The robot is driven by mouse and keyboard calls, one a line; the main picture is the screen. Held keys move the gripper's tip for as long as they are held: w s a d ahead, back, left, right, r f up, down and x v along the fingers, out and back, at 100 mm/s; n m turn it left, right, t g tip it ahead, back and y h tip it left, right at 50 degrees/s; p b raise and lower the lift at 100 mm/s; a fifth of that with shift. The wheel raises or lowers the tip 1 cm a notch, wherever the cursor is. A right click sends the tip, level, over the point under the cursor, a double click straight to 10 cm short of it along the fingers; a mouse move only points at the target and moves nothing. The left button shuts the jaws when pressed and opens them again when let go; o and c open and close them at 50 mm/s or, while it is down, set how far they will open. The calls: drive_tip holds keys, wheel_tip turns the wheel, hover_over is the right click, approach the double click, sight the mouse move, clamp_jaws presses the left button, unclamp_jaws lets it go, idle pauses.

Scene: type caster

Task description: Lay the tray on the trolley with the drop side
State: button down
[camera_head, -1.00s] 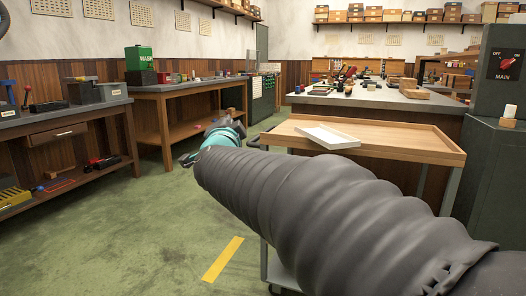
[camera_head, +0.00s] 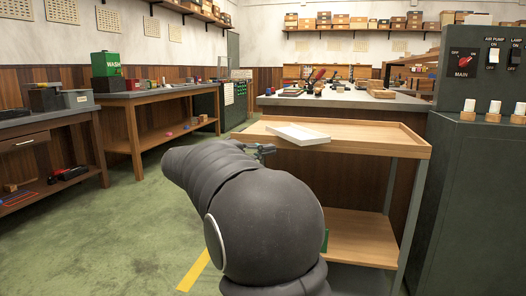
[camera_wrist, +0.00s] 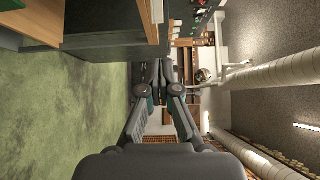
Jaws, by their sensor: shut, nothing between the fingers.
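The white shallow tray (camera_head: 303,136) lies at an angle on the left part of the wooden trolley top (camera_head: 375,137) in the head view. Its near corner is at the trolley's front edge; I cannot tell whether it overhangs. A raised rim shows along the back and right of the trolley top. My gripper (camera_head: 266,150) is just left of the tray, near the trolley's front left, partly hidden behind my arm. In the wrist view my gripper (camera_wrist: 162,72) is shut and empty, and no tray shows between the fingers.
The trolley has a lower wooden shelf (camera_head: 360,238). A dark green cabinet (camera_head: 475,200) with switches stands close on the right. A cluttered workbench (camera_head: 345,100) is behind the trolley. Another bench (camera_head: 165,92) stands at left. Green floor (camera_head: 120,225) is open at left.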

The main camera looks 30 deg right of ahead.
approach(298, 141)
drive_tip(key=s+d, duration=0.4)
drive_tip(key=shift+w+d, duration=1.1)
drive_tip(key=shift+w, duration=0.05)
drive_tip(key=shift+w+d, duration=0.35)
drive_tip(key=shift+d, duration=0.05)
drive_tip(key=shift+w, duration=0.1)
